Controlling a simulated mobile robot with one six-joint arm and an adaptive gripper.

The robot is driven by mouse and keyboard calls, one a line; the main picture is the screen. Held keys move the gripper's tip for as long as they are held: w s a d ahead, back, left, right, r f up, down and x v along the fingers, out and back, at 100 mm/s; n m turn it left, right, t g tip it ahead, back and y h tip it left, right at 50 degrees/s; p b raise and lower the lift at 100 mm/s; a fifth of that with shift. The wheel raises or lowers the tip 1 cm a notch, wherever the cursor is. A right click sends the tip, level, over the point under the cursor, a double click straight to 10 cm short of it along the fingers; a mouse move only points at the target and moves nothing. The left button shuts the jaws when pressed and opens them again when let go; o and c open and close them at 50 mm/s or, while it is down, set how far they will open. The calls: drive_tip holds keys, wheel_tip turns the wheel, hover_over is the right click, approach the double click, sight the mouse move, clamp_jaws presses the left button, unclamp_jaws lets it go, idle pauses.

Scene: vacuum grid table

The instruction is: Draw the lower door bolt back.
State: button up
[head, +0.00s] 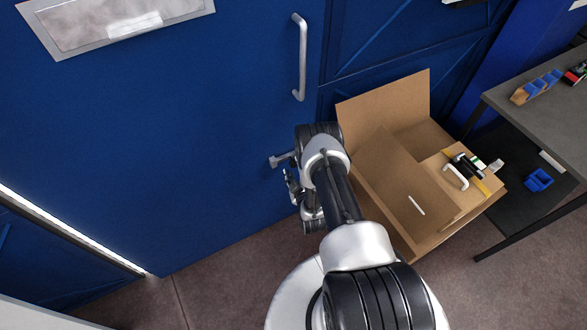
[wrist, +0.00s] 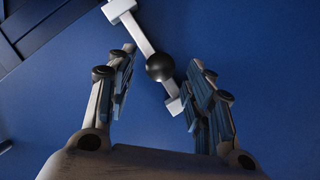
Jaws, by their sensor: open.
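The lower door bolt is a silver bar (wrist: 143,41) with a black round knob (wrist: 159,67) on the blue door, seen in the wrist view. A square silver piece sits at each visible end of the bar. In the head view, a silver part of the bolt (head: 279,160) shows left of my wrist; the rest is hidden by my arm. My gripper (wrist: 162,72) is open, one finger on each side of the knob in the picture. I see no contact with the knob, and cannot tell how deep the fingers reach. In the head view my gripper (head: 292,186) is close to the door.
A vertical silver door handle (head: 302,58) is above my wrist. A grey table (head: 530,115) is at the far right. The floor (head: 225,285) left of my base is clear.

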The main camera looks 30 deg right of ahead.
sight(294, 165)
drive_tip(key=shift+b+x, duration=0.85)
drive_tip(key=shift+x, duration=1)
drive_tip(key=shift+c, duration=0.4)
drive_tip(key=shift+w+r, duration=0.1)
drive_tip(key=shift+r, duration=0.05)
clamp_jaws()
